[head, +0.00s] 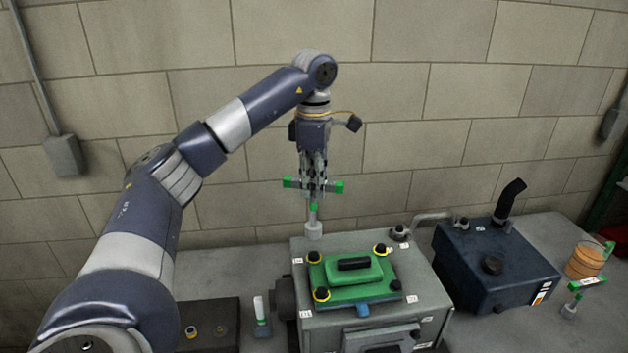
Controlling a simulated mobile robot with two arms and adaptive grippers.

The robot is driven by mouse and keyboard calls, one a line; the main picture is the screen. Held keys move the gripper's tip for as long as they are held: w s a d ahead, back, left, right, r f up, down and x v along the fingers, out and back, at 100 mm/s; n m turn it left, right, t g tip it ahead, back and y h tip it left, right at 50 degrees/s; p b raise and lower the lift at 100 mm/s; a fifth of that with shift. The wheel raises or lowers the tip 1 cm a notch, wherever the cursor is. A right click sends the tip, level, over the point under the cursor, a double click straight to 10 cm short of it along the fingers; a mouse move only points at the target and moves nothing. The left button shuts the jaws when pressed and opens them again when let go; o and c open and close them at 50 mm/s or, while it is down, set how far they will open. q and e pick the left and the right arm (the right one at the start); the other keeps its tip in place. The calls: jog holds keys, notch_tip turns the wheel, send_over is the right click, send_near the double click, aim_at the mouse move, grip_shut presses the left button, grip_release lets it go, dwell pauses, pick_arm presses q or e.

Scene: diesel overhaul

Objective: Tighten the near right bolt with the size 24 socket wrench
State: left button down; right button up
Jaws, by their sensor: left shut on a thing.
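My left gripper (313,186) is shut on a green-handled T-shaped socket wrench (313,222). It holds the wrench upright, socket down, above the back of the grey engine block (420,290). No size marking is readable on it. A green cover (340,291) lies on top of the block with a dark-topped bolt at each corner. The near right bolt (396,285) is on the cover's right front corner, right of and nearer than the held wrench, and apart from it. My right gripper is not in view.
A second green-handled T wrench (572,301) stands at the right, by an orange cylinder (584,261). A dark blue tank (490,262) is right of the block. A wall is behind.

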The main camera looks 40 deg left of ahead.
pick_arm(q)
jog(key=n, duration=0.3)
jog(key=shift+f+n, duration=0.2)
jog(key=shift+n, duration=0.1)
jog(key=shift+f+n, duration=0.1)
jog(key=shift+n, duration=0.4)
jog(key=n, duration=0.3)
jog(key=shift+f, duration=0.25)
jog(key=n, duration=0.3)
jog(key=shift+f+n, duration=0.2)
jog(key=shift+n, duration=0.1)
jog(key=n, duration=0.4)
jog(key=shift+f, duration=0.3)
notch_tip(320, 180, down, 2)
jog(key=shift+f+n+b, duration=0.1)
jog(key=shift+n+b, duration=0.4)
jog(key=shift+b, duration=0.05)
jog(key=shift+f, duration=0.55)
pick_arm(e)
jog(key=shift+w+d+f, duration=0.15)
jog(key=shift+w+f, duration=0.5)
